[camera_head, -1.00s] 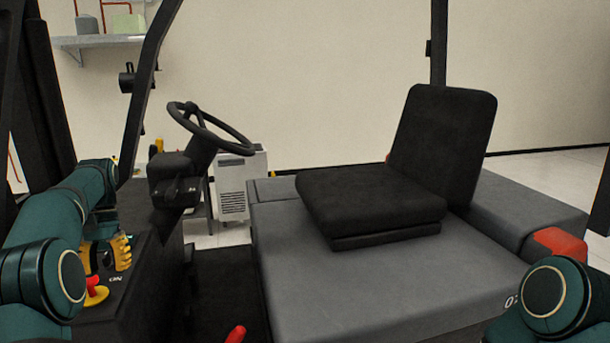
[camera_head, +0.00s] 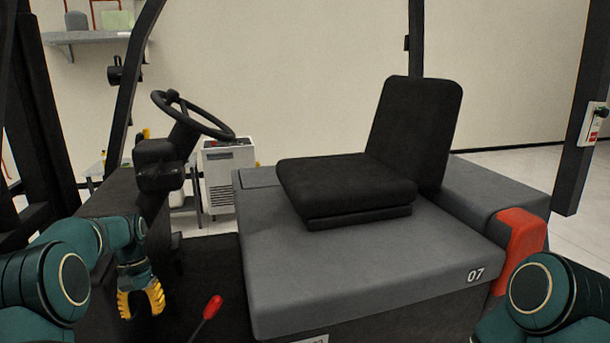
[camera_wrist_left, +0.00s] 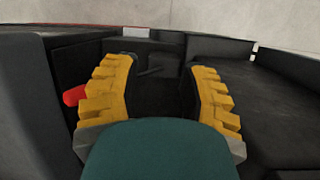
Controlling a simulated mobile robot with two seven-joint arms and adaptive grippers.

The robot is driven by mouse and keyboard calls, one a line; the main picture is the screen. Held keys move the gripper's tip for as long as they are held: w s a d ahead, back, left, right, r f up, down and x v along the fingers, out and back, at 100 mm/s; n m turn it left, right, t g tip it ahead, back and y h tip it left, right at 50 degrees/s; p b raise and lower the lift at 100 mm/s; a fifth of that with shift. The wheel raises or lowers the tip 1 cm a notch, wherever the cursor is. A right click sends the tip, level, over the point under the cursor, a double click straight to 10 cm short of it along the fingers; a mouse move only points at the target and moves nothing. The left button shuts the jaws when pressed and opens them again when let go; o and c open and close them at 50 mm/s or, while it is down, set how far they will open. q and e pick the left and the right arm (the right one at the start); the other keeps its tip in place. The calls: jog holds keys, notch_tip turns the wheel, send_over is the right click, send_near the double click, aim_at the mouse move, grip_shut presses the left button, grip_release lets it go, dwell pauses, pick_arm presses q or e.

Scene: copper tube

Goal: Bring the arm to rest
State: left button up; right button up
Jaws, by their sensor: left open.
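My left gripper (camera_head: 141,300) hangs fingers down at the lower left of the head view, in front of the dark footwell of a forklift-like vehicle. Its yellow fingers are apart with nothing between them. In the left wrist view the same open fingers (camera_wrist_left: 158,95) frame the dark, empty floor of the vehicle. My right arm (camera_head: 545,300) shows only as a teal joint at the lower right; its gripper is out of the picture.
A red-knobbed lever (camera_head: 212,307) stands right of the left gripper. The steering wheel (camera_head: 193,115) is above and behind it. The black seat (camera_head: 345,190) sits on the grey housing (camera_head: 370,260). A dark post (camera_head: 585,130) stands at the right.

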pick_arm(q)
jog(key=s+d+f+m+t+h+b, duration=0.1)
jog(key=s+d+f+b, duration=0.15)
jog(key=d+f, duration=0.75)
jog(key=s+d+f+t+b, duration=0.1)
jog(key=s+d+f+b, duration=0.15)
jog(key=d+f, duration=0.7)
jog(key=s+d+f+t+b, duration=0.1)
jog(key=s+d+f, duration=0.4)
jog(key=s, duration=0.3)
jog(key=s+d+f+t+h+b, duration=0.1)
jog(key=s+d+f+t+b, duration=0.1)
jog(key=s+d+f, duration=0.3)
jog(key=s+f, duration=0.2)
jog(key=s, duration=0.2)
jog(key=shift+s+f, duration=0.15)
jog(key=shift+s, duration=0.05)
